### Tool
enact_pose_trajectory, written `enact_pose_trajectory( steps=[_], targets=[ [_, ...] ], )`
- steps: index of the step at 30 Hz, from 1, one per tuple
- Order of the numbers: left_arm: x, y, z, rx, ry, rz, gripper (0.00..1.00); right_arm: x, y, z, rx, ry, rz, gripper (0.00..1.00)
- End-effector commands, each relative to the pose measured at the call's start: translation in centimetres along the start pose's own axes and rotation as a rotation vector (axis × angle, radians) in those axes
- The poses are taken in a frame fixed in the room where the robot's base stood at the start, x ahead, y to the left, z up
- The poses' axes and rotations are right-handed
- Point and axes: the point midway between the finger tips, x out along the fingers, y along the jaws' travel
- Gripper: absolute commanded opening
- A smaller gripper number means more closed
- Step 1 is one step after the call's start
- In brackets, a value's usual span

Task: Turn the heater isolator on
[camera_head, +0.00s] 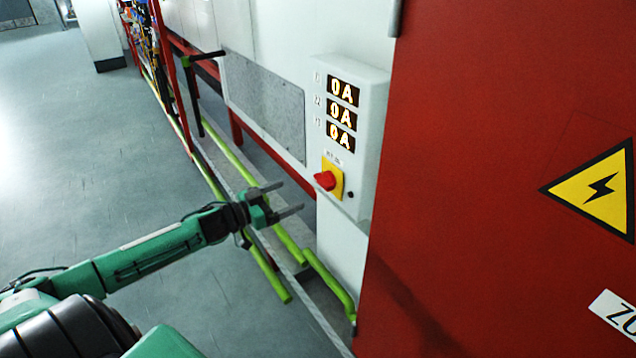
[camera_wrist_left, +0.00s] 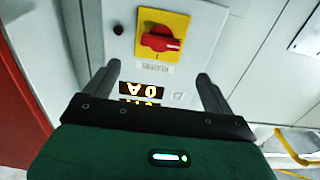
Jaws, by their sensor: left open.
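The heater isolator is a red rotary knob (camera_head: 325,180) on a yellow plate (camera_head: 337,184), low on a light grey control box with three displays reading 0A. In the left wrist view the red knob (camera_wrist_left: 160,43) shows beyond the fingers, its handle lying roughly crosswise in that picture. My left gripper (camera_head: 282,198) is open and empty, to the left of the knob and apart from it. In the left wrist view its two fingers (camera_wrist_left: 158,80) point towards the box with a wide gap between them. My right gripper does not show.
The grey box (camera_head: 377,115) stands out from a white panel. A large red cabinet door (camera_head: 480,150) with a yellow warning triangle (camera_head: 597,190) is at the right. Green pipes (camera_head: 285,240) run low along the machine. The floor at the left (camera_head: 70,150) is clear.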

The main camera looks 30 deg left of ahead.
Motion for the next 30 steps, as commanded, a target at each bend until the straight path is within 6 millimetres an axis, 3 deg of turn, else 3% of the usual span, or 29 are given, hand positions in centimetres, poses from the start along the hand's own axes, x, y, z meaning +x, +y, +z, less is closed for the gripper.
enact_pose_trajectory(
  steps=[10, 30],
  targets=[
    [3.6, -0.1, -0.1, 0.000, 0.002, -0.002, 0.87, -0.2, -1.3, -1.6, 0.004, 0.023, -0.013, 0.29],
    [10.4, -0.1, 0.0, 0.000, 0.001, -0.002, 0.87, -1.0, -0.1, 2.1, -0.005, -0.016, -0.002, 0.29]
  ],
)
